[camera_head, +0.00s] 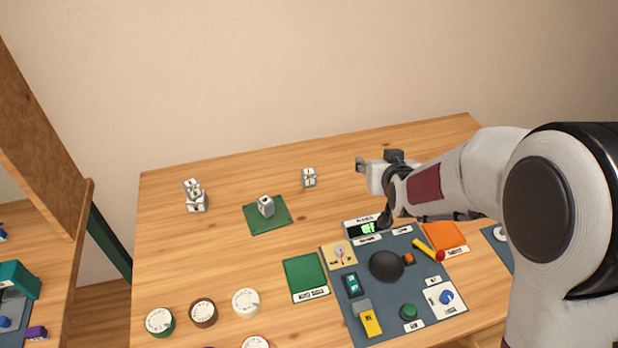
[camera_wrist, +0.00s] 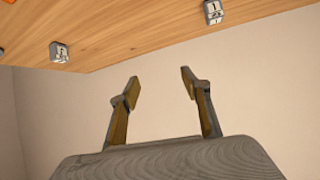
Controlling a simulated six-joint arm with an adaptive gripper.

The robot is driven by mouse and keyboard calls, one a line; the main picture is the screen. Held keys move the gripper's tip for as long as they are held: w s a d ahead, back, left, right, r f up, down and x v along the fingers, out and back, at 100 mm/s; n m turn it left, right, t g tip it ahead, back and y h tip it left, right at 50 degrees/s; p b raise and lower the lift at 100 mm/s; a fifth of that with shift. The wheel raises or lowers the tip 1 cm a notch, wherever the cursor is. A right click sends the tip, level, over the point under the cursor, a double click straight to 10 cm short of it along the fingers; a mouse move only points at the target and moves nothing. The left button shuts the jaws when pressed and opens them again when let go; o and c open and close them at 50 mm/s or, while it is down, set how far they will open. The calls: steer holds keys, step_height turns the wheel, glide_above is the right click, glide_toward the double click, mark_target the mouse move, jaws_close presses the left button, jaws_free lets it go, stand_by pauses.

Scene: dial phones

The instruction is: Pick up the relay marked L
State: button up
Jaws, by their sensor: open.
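Several small grey-white blocks with dark marks look like the relays. Two touch or overlap at the back left, an upper block (camera_head: 192,186) and a lower block (camera_head: 199,203). A third block (camera_head: 266,206) stands on a green mat (camera_head: 277,222), and a fourth block (camera_head: 309,178) stands alone further right. The marks are too small for me to tell which is L. The wrist view shows two blocks, one at left (camera_wrist: 59,52) and one at right (camera_wrist: 213,12). My gripper (camera_wrist: 160,85) is open and empty, raised right of the blocks in the head view.
A blue-grey panel (camera_head: 383,296) with a dark dome (camera_head: 387,266), knobs and a lit green display (camera_head: 368,228) lies at the front right. A green pad (camera_head: 305,275) is left of it. Round dials (camera_head: 246,303) lie at the front left. The back middle table is mostly clear.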

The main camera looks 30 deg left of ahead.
mark_target(310, 175)
steer(key=a+f+y, duration=0.1)
steer(key=a+f, duration=0.3)
steer(key=s+a+f+n+y, duration=0.1)
steer(key=a+f, duration=0.2)
steer(key=a, duration=0.2)
steer(key=s+a+f+n, duration=0.1)
steer(key=a+f, duration=0.3)
steer(key=shift+a+f+y, duration=0.2)
steer(key=shift+f+y, duration=0.1)
steer(key=shift+y, duration=0.1)
steer(key=shift+s+a+f, duration=0.25)
steer(key=shift+a+f, duration=0.2)
steer(key=shift+w+a, duration=0.1)
steer(key=shift+x, duration=1.2)
steer(key=shift+w+a+f, duration=0.15)
steer(key=shift+w+a, duration=0.3)
steer(key=shift+a, duration=0.15)
steer(key=shift+w+a+f, duration=0.15)
steer(key=shift+w+a, duration=0.3)
steer(key=shift+a, duration=0.1)
steer(key=shift+x, duration=1.1)
